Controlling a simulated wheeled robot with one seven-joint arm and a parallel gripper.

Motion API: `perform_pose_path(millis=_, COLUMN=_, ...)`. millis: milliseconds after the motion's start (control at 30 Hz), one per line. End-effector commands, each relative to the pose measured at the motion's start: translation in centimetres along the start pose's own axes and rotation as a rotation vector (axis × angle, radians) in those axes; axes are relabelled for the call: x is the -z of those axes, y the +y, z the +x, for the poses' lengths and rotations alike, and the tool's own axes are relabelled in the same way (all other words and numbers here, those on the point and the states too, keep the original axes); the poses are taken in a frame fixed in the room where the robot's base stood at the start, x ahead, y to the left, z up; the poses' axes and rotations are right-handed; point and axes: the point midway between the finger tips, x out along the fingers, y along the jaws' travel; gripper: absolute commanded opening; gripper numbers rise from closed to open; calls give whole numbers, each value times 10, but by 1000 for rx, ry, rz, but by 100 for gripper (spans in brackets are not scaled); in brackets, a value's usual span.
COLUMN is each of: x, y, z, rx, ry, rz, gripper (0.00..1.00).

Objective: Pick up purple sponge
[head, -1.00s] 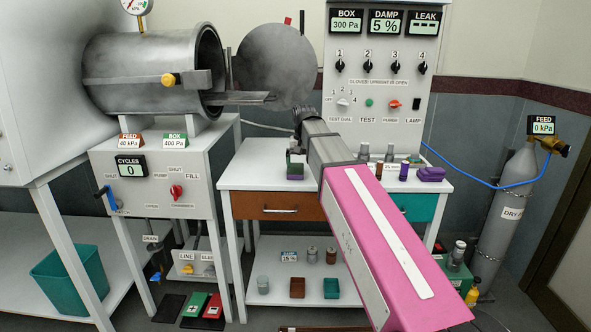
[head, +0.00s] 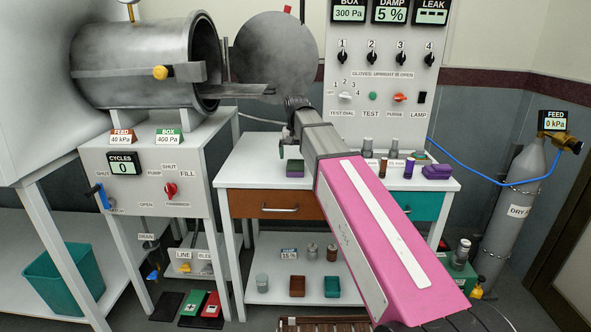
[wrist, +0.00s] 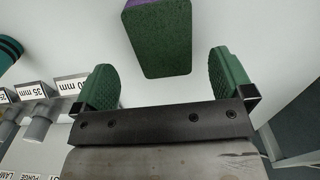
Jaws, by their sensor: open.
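The sponge lies ahead of the pads and appears untouched. In the head view, my gripper (head: 289,148) is just above and beside the sponge, partly hidden by my wrist.
A folded purple item (head: 437,172) lies at the bench's right end. Small bottles (head: 382,168) and metal weights stand between, near the labelled panel (head: 378,90). A metal chamber (head: 145,62) with an open round door is at the left. Bench top around the sponge looks clear.

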Motion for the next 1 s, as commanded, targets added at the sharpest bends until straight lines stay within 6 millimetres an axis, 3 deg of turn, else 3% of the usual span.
perform_pose_path(millis=400, x=1, y=-3, z=46, rx=0, ry=-1, rz=0, gripper=99)
perform_pose_path(millis=667, x=1, y=-3, z=50, rx=0, ry=0, rz=0, gripper=99)
perform_pose_path(millis=700, x=1, y=-3, z=50, rx=0, ry=0, rz=0, gripper=96)
perform_pose_path(millis=800, x=1, y=-3, z=50, rx=0, ry=0, rz=0, gripper=63)
perform_pose_path(millis=867, x=1, y=-3, z=50, rx=0, ry=0, rz=0, gripper=47)
perform_pose_path(millis=1000, x=1, y=-3, z=50, rx=0, ry=0, rz=0, gripper=43)
